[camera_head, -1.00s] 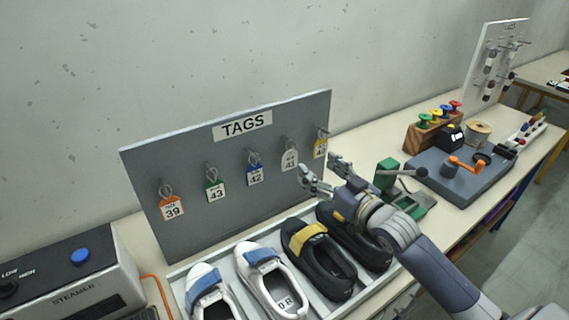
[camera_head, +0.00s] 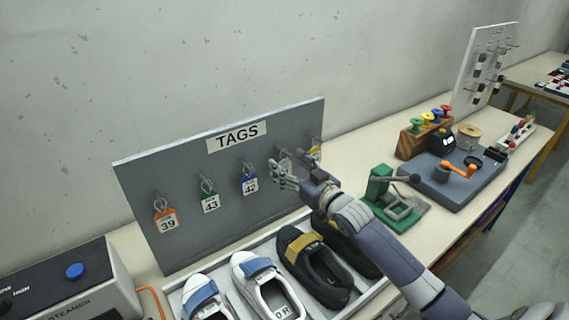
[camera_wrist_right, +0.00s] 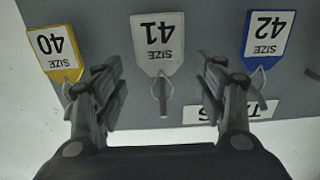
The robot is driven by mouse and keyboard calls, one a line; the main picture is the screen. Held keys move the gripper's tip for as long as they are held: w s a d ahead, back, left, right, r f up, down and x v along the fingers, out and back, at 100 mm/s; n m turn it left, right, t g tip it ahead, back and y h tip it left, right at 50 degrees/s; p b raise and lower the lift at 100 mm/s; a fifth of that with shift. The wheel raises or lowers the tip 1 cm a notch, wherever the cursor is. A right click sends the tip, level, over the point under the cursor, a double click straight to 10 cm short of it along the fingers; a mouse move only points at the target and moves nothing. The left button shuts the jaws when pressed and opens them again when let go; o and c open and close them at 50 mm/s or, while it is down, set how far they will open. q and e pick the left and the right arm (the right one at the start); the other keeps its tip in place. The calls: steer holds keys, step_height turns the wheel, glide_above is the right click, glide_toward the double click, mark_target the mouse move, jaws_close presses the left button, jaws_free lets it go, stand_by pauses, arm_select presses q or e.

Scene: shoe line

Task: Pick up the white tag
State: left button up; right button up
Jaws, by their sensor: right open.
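The white tag, marked size 41, hangs by a wire ring on the grey tag board (camera_head: 240,215). In the right wrist view the white tag (camera_wrist_right: 158,45) appears upside down in the middle, its ring between the two fingers. In the head view the white tag (camera_head: 285,155) is mostly hidden behind my right gripper (camera_head: 283,175). My right gripper also shows in the wrist view (camera_wrist_right: 160,80), open, one finger on each side of the tag's ring, with gaps on both sides. Whether it touches the board cannot be told. My left gripper is not in view.
A yellow tag (camera_wrist_right: 53,50) and a blue tag (camera_wrist_right: 268,35) hang on either side of the white one. Green (camera_head: 210,202) and orange (camera_head: 166,221) tags hang further left. A tray of shoes (camera_head: 347,308) lies below, and a green press (camera_head: 380,185) stands right.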

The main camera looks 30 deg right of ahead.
steer(key=shift+w+a, duration=0.15)
steer(key=shift+w, duration=0.55)
steer(key=shift+w+a, duration=0.1)
steer(key=shift+w, duration=0.6)
steer(key=shift+s, duration=0.1)
steer(key=c, duration=0.9)
